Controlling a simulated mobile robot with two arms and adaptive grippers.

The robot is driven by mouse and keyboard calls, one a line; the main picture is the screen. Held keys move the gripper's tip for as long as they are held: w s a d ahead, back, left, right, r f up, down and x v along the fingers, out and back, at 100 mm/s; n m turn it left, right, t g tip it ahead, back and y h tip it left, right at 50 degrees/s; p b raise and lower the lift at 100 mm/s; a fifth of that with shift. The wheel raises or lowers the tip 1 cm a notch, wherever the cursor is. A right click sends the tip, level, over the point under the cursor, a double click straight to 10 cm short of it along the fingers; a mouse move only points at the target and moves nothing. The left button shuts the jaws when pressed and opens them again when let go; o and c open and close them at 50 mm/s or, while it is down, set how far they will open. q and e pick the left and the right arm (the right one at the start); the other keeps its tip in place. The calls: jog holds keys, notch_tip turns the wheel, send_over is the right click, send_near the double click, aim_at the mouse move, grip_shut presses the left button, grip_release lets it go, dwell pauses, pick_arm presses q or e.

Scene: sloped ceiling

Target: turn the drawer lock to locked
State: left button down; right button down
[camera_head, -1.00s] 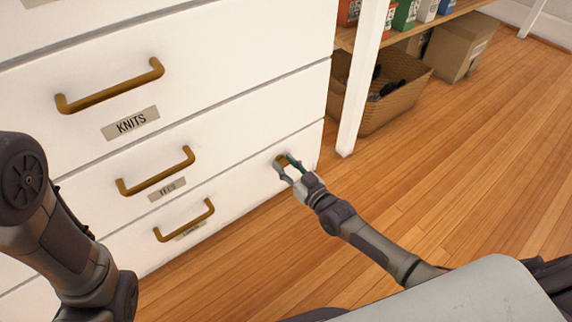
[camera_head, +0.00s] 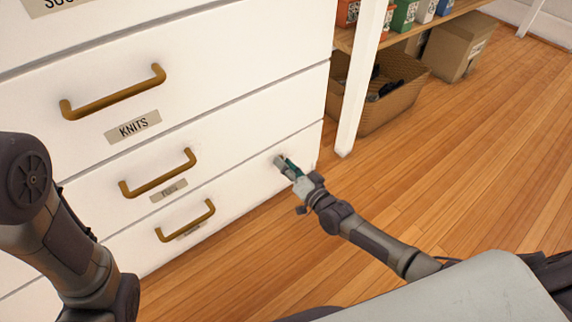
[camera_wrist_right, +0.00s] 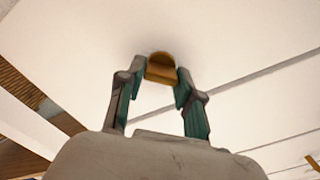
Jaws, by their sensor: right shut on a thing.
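The drawer lock is a small brass knob (camera_wrist_right: 161,66) on the white drawer front, seen between my fingertips in the right wrist view. In the head view it sits near the right end of the lowest visible drawer (camera_head: 245,187), hidden by my fingers. My right gripper (camera_head: 284,164) is shut on the lock knob, with one fingertip on each side; it also shows in the right wrist view (camera_wrist_right: 159,78). My left arm comes in at the left edge of the head view, and its gripper is out of sight.
Brass handles (camera_head: 160,180) stick out from the drawers, with a KNITS label (camera_head: 133,126) above. A white shelf post (camera_head: 360,85), a wicker basket (camera_head: 395,100) and a cardboard box (camera_head: 455,48) stand to the right. Wooden floor (camera_head: 460,175) is clear nearby.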

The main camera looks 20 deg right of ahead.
jog(key=shift+d+f+m+b, duration=0.1)
jog(key=shift+m+b, duration=0.35)
jog(key=shift+m, duration=1.8)
jog(key=shift+f+m+b, duration=0.1)
jog(key=shift+m+b, duration=0.35)
jog(key=shift+m, duration=1.8)
jog(key=c, duration=0.8)
grip_release()
jog(key=shift+o, duration=0.2)
